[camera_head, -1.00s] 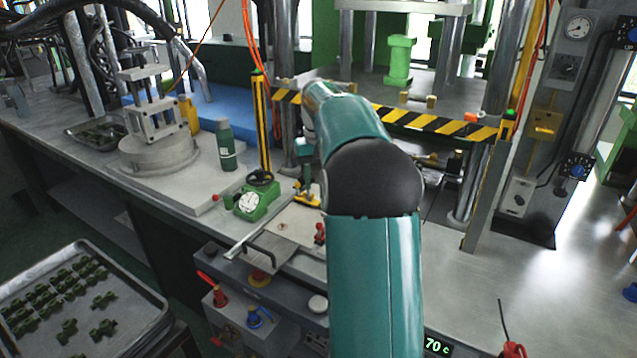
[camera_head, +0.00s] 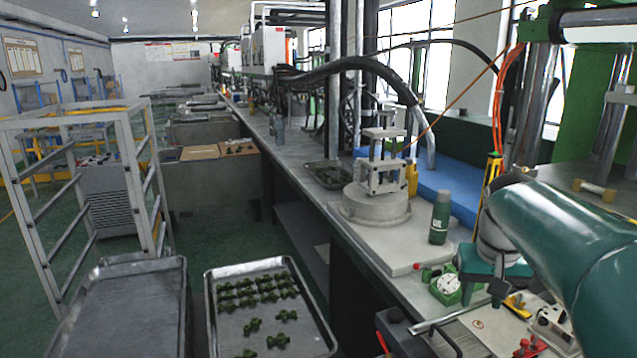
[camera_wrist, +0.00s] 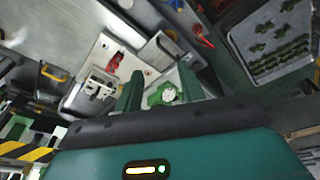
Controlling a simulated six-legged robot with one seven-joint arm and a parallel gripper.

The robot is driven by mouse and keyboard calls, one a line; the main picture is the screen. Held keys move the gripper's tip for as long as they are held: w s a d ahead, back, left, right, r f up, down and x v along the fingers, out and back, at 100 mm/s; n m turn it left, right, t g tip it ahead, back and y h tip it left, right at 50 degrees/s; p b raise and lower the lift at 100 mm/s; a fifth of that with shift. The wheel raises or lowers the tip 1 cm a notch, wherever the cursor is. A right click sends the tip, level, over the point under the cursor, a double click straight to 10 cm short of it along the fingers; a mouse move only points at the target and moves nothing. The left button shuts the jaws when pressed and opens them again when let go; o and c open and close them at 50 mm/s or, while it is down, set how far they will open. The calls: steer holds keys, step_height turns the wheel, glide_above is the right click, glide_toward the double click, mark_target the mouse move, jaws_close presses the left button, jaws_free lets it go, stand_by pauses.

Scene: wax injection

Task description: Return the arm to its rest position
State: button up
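My teal arm reaches in from the right of the head view, over the bench (camera_head: 408,268). My gripper (camera_head: 497,288) hangs above the bench beside the green gauge block (camera_head: 449,287). In the wrist view my gripper (camera_wrist: 160,78) shows two green fingers standing apart. Nothing is seen held between them. The green gauge block (camera_wrist: 163,95) shows beyond the gap between the fingers. Whether the fingers touch anything cannot be told.
A green bottle (camera_head: 439,218) and a grey round fixture (camera_head: 372,207) stand on the bench. A tray of green wax pieces (camera_head: 322,336) and an empty tray (camera_head: 120,315) are at the lower left. A metal rack (camera_head: 130,165) stands behind them.

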steer(key=s+a+f+n+t+y, duration=0.1)
steer(key=s+a+f, duration=0.5)
steer(key=s+a, duration=0.8)
steer(key=shift+s+n+t, duration=0.9)
steer(key=shift+s+t, duration=0.2)
steer(key=shift+s, duration=0.05)
steer(key=shift+f, duration=0.1)
